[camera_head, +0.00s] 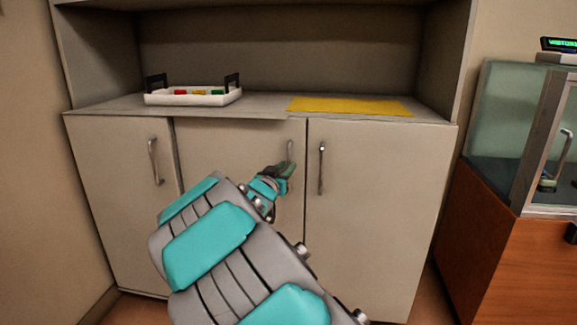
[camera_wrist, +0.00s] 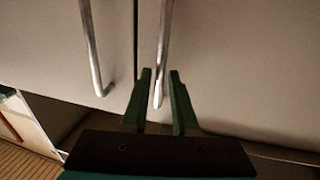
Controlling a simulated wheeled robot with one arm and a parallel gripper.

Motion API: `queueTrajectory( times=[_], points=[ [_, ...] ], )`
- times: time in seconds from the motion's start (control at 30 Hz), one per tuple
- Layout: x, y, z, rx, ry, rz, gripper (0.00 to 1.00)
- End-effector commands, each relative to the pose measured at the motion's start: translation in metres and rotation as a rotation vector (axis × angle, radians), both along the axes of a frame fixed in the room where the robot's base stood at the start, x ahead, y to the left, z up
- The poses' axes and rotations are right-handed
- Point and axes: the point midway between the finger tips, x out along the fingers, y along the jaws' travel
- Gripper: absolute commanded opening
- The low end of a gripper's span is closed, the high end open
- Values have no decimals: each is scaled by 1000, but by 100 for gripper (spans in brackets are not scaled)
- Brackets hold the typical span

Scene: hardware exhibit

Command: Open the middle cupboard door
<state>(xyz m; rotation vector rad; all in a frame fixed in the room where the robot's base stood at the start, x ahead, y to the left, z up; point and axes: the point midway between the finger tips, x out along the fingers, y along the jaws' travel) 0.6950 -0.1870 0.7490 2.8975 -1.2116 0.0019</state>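The middle cupboard door (camera_head: 225,150) is closed, flush with its neighbours. Its vertical metal handle (camera_head: 290,151) is near its right edge, with the lower part hidden by my gripper. My gripper (camera_head: 284,170) is in front of that handle in the head view. In the wrist view, my gripper (camera_wrist: 161,78) is open, with two dark green fingers apart. One handle end shows between or just behind the fingertips; from the head view, it appears to be the middle handle (camera_wrist: 165,40). I cannot tell whether the fingers touch it.
The right door (camera_head: 385,210) has a handle (camera_head: 321,168) close beside the middle one. The left door (camera_head: 120,190) is also closed. A white tray (camera_head: 192,99) and yellow mat (camera_head: 350,106) lie on the counter above. A glass display case (camera_head: 500,120) stands at the right.

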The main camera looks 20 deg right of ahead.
Motion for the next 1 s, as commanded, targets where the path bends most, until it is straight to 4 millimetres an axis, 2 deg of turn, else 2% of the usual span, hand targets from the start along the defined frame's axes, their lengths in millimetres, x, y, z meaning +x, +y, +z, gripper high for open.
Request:
queueTrajectory(
  times=[0.23,0.57,0.63,0.83,1.0],
  points=[
    [16,-15,-1,-1,1,0,27],
    [18,-17,-1,-1,2,2,27],
    [18,-17,-1,-1,2,2,23],
    [18,-17,-1,0,1,2,0],
    [18,-17,-1,-1,2,2,0]
  ],
)
